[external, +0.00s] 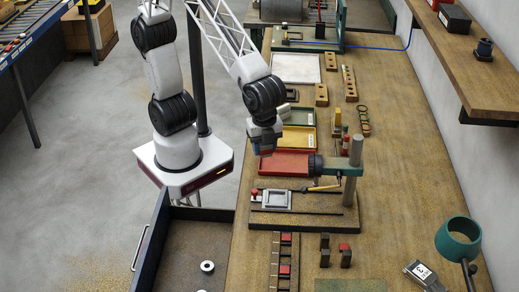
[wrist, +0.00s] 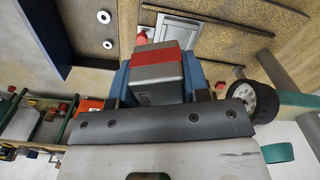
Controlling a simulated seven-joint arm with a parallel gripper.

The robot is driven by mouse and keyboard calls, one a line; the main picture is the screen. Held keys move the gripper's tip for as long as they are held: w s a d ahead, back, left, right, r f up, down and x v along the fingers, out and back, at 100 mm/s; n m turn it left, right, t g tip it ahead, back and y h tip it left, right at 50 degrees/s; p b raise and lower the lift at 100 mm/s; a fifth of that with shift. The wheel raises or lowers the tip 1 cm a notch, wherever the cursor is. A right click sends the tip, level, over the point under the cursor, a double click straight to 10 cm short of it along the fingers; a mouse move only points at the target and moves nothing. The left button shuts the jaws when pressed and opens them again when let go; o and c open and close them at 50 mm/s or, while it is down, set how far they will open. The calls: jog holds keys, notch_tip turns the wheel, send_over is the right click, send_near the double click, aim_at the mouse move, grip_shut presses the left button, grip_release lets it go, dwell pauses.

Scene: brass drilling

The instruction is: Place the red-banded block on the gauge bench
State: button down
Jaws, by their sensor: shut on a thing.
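The red-banded block (wrist: 158,78) is a grey block with a red band across it. In the wrist view it sits between the blue fingers of my gripper (wrist: 157,82), which is shut on it. In the external view my gripper (external: 264,146) hangs over the workbench's left side, near the red tray (external: 285,163). The block is small and mostly hidden there. I cannot tell for sure which fixture is the gauge bench.
A drill stand with an upright post (external: 352,165) and a grey vise plate (external: 277,199) stands just in front of the red tray. Yellow (external: 299,139) and green trays lie behind. Small blocks (external: 325,248) and a green lamp (external: 458,239) are nearer. An open drawer (external: 180,255) is at lower left.

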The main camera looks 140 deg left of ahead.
jog(key=w+a+n, duration=0.2)
jog(key=a+n, duration=0.6)
jog(key=a, duration=3.3)
jog(key=s+a+n, duration=0.2)
jog(key=s+a, duration=0.4)
jog(key=a, duration=0.4)
jog(key=s+a+f+n, duration=0.1)
jog(key=s+a+n, duration=0.1)
jog(key=s+a, duration=0.5)
jog(key=s+a+n, duration=0.2)
jog(key=s+a, duration=0.2)
jog(key=a, duration=0.8)
jog(key=f, duration=1)
jog(key=shift+w+d+f, duration=0.1)
jog(key=shift+w+d, duration=0.2)
jog(key=shift+f, duration=0.55)
jog(key=shift+w+a+f, duration=0.25)
jog(key=shift+w+a, duration=1.15)
jog(key=shift+a, duration=0.85)
jog(key=shift+w+a+f, duration=0.2)
jog(key=shift+w+a, duration=1.25)
jog(key=shift+a, duration=0.85)
jog(key=shift+w+a+f, duration=0.25)
jog(key=shift+w+a, duration=1.15)
jog(key=shift+a, duration=0.85)
